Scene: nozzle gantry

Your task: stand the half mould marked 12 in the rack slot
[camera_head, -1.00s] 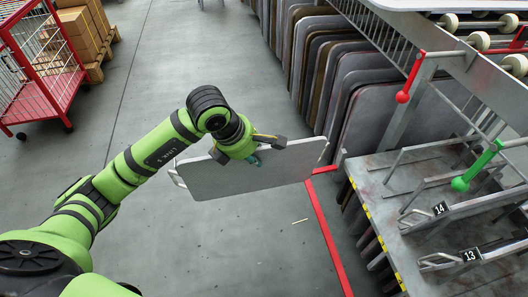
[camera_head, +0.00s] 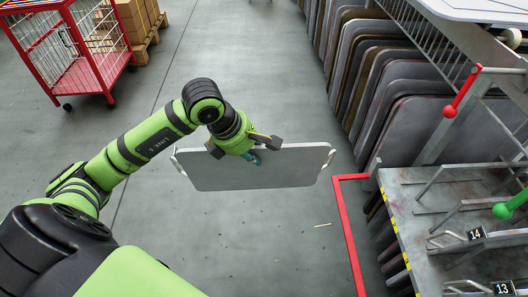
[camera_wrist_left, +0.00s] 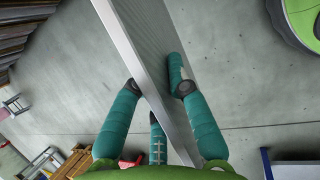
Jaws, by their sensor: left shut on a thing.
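My left gripper (camera_head: 250,154) is shut on a flat grey plate with a handle at each end, the half mould (camera_head: 262,174). It holds the plate by its upper edge, above open floor and clear of the rack. In the left wrist view the teal fingers (camera_wrist_left: 152,100) close on both sides of the plate (camera_wrist_left: 150,60). No number shows on the plate's visible face. Rack places marked 14 (camera_head: 476,234) and 13 (camera_head: 503,287) show at the lower right; no slot marked 12 is in view. My right gripper is not in view.
A row of upright grey and brown plates (camera_head: 390,80) stands at the right. A red lever (camera_head: 462,92) and a green lever (camera_head: 505,210) stick out above the rack table (camera_head: 412,205). A red cage trolley (camera_head: 75,45) stands at upper left.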

